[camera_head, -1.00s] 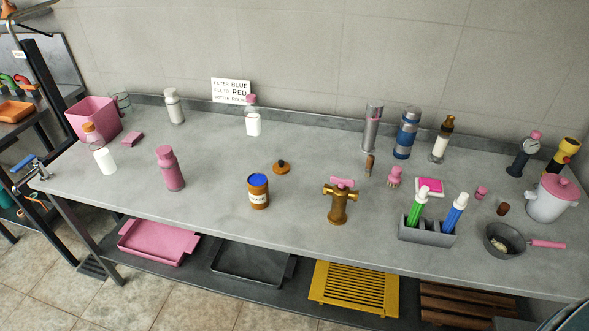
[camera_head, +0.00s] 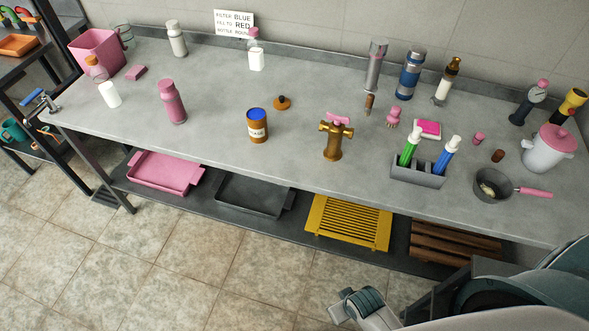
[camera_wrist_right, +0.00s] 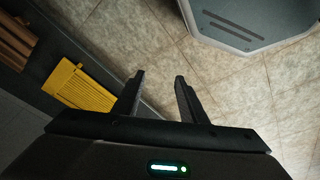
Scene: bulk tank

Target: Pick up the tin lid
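The likely tin lid, a small round orange-brown lid with a black knob (camera_head: 282,102), lies flat on the grey bench near its middle. Behind and to the right of the brown tin labelled BASE (camera_head: 257,127), it stands clear of other things. The tin shows a blue top. My right gripper (camera_wrist_right: 159,76) is open and empty in the right wrist view, with bare floor between and beyond its fingers. It is well away from the lid, which does not show in that view. My left gripper is in neither view.
A brass tap with a pink handle (camera_head: 333,138) stands right of the tin. A pink bottle (camera_head: 171,102) stands to the left. A grey holder (camera_head: 417,173) with green and blue pens is right of the tap. Below, a shelf holds trays and a yellow rack (camera_head: 348,223).

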